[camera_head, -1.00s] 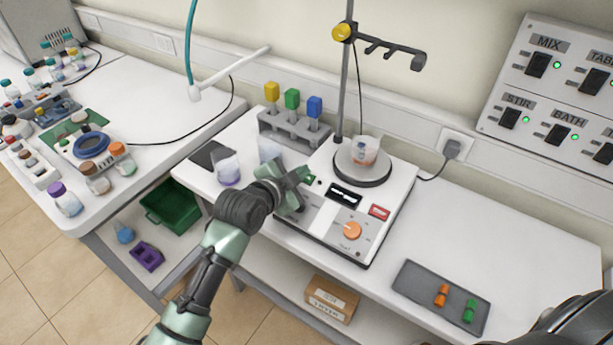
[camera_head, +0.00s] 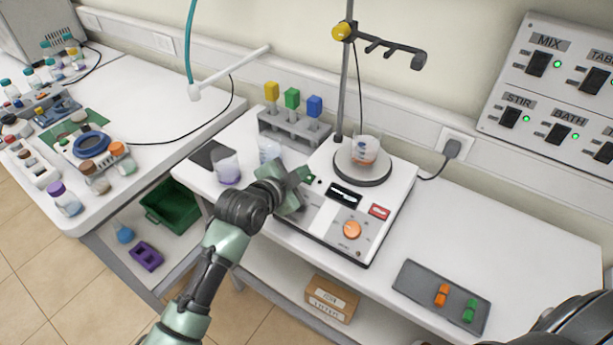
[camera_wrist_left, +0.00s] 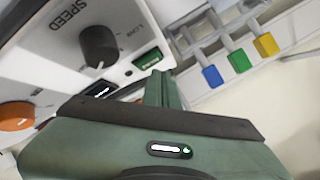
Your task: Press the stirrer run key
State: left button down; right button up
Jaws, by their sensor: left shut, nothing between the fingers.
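The white stirrer (camera_head: 388,222) stands on the bench, with a round plate on top and a front panel. A green key (camera_wrist_left: 149,58) sits on the panel beside the black SPEED knob (camera_wrist_left: 99,46) in the left wrist view. In the head view the green key (camera_head: 310,179) shows just past my fingertips. My left gripper (camera_head: 302,176) is shut and empty, its tips close to the green key. The wrist view shows the shut fingers (camera_wrist_left: 163,88) pointing at the key. I cannot tell whether they touch it. My right gripper is not in view.
A beaker (camera_head: 364,152) sits on the stirrer's plate (camera_head: 362,179), near a stand rod (camera_head: 343,85). Behind my left gripper are two beakers and a rack (camera_head: 291,131) with coloured-top items. A grey tray (camera_head: 420,285) lies to the right. The bench behind it is clear.

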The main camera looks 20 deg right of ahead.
pick_arm(q)
jog(key=shift+w+d+f+b, duration=0.15)
jog(key=shift+f+b, duration=0.25)
jog(key=shift+f, duration=0.3)
dwell(0.6)
jog(key=shift+r, duration=0.1)
jog(key=shift+s+a+r+p, duration=0.1)
jog(key=shift+a+r+p, duration=0.05)
jog(key=shift+r+p, duration=0.3)
jog(key=shift+s+a+r+p, duration=0.1)
jog(key=shift+r+p, duration=0.2)
jog(key=shift+p, duration=0.25)
jog(key=r+p, duration=0.1)
jog(key=a+r+p, duration=0.1)
jog(key=r+p, duration=0.1)
jog(key=s+r+p, duration=0.1)
jog(key=p, duration=0.1)
jog(key=shift+a+r, duration=0.15)
jog(key=shift+r, duration=0.2)
